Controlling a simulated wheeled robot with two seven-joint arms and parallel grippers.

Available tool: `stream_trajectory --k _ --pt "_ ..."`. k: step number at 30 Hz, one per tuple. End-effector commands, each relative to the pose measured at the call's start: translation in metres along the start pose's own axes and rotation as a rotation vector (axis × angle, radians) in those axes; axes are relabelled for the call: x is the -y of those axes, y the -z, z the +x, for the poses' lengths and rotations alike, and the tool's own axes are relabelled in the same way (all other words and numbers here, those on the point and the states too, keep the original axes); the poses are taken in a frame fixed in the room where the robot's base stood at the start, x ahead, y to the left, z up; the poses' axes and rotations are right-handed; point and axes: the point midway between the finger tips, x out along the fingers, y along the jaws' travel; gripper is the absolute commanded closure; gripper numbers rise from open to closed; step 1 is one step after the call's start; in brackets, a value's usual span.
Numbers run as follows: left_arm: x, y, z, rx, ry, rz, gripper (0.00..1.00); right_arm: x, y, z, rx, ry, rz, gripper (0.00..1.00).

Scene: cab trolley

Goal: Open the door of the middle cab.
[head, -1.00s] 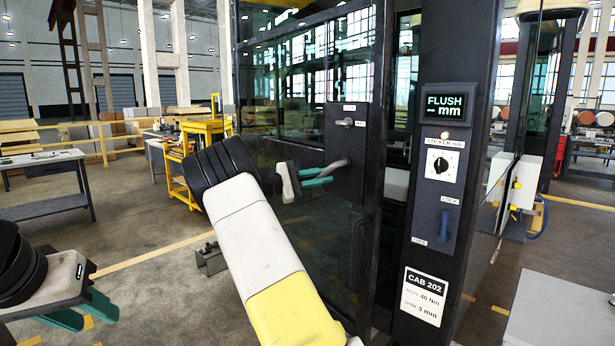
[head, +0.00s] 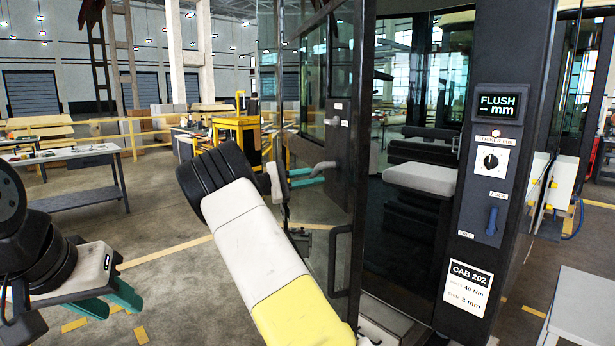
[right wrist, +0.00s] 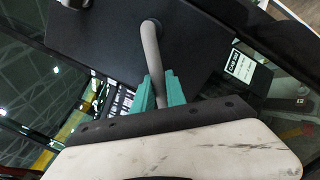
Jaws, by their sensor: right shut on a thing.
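The door (head: 361,110) of CAB 202 stands open, with a wide gap between its dark edge and the post with the CAB 202 plate (head: 467,289). The door's grey bent lever handle (head: 323,166) sticks out from a dark lock panel (head: 338,118). My right gripper (head: 308,176) is shut on this handle. The right wrist view shows the handle (right wrist: 151,45) running down between the green fingers (right wrist: 162,90). My left gripper (head: 107,300) is at the lower left, open and empty, well away from the door.
Inside the cab, a seat with a light cushion (head: 420,178) shows through the gap. The post carries a FLUSH display (head: 498,106), a knob and a blue lever (head: 491,222). A workbench (head: 75,175) stands at the far left. A grey table (head: 580,305) is at the lower right.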

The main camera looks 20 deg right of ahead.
Motion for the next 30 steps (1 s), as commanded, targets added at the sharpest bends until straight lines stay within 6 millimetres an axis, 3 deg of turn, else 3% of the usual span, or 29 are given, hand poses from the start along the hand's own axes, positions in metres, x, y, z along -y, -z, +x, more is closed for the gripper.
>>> stream_trajectory --k 9,10,12,13,23,30 --pt "0.0 0.0 0.0 0.0 0.0 0.0 0.64 0.0 -0.002 0.004 0.009 0.004 -0.001 1.0" --pt "0.0 0.0 0.0 0.0 0.0 0.0 0.64 0.0 -0.002 0.003 0.009 0.004 -0.001 0.78" --pt "0.0 0.0 0.0 0.0 0.0 0.0 0.64 0.0 -0.002 0.003 0.009 0.004 0.0 0.64" --pt "0.0 0.0 0.0 0.0 0.0 0.0 0.64 0.0 -0.002 0.003 0.009 0.004 -0.001 0.62" --pt "0.0 0.0 0.0 0.0 0.0 0.0 0.64 0.001 -0.001 0.0 0.006 0.004 -0.001 0.62" --pt "0.0 0.0 0.0 0.0 0.0 0.0 0.64 0.0 0.0 -0.035 0.003 0.001 -0.001 0.62"
